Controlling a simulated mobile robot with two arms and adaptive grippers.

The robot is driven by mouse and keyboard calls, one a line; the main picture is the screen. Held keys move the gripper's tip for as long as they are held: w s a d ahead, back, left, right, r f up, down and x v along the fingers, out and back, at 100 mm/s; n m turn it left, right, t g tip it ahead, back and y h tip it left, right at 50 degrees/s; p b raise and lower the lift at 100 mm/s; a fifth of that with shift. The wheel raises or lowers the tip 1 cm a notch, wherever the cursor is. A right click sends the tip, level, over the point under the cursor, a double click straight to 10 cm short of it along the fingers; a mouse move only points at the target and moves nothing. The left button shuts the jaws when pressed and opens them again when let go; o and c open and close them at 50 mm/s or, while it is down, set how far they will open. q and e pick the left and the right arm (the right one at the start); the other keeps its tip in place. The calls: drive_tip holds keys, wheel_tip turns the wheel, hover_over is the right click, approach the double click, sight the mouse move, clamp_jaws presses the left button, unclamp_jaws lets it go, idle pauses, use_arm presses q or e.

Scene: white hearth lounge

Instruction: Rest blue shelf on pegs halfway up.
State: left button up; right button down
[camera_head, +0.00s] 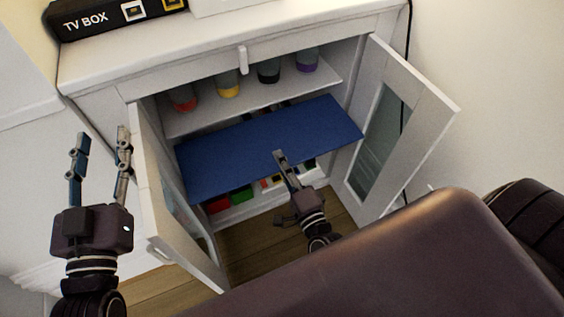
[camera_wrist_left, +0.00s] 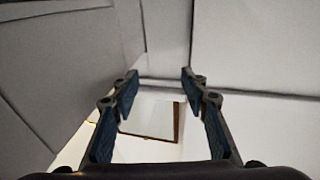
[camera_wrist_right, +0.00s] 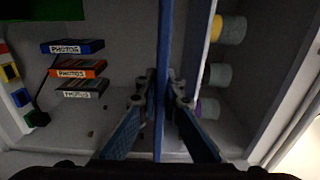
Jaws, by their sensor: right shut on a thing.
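The blue shelf (camera_head: 262,147) is a flat board inside the white cabinet (camera_head: 88,75), between an upper white shelf and the cabinet floor. It looks roughly level in the head view. My right gripper (camera_head: 281,158) is shut on its front edge; in the right wrist view the shelf (camera_wrist_right: 166,50) runs edge-on between the fingers. Small dark dots, perhaps peg holes or pegs, show on the cabinet's inner wall in that view; I cannot tell whether the shelf touches any pegs. My left gripper (camera_head: 99,150) is open and empty, left of the open left door.
The left door (camera_head: 168,195) and right glass door (camera_head: 400,125) stand open. The upper shelf (camera_head: 205,118) holds several jars with coloured bands. Black and orange boxes marked PHOTOS (camera_wrist_right: 80,68) lie below the blue shelf. A TV BOX carton (camera_head: 100,18) is on top.

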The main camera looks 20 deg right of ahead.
sight(272, 145)
drive_tip(key=shift+w+r, duration=0.15)
drive_tip(key=shift+w, duration=1.05)
use_arm(q)
drive_tip(key=shift+g+y, duration=0.3)
drive_tip(key=shift+g, duration=0.2)
drive_tip(key=shift+w+f, duration=0.15)
drive_tip(key=shift+f, duration=2.4)
use_arm(e)
drive_tip(key=shift+w, duration=1.5)
drive_tip(key=shift+w, duration=0.1)
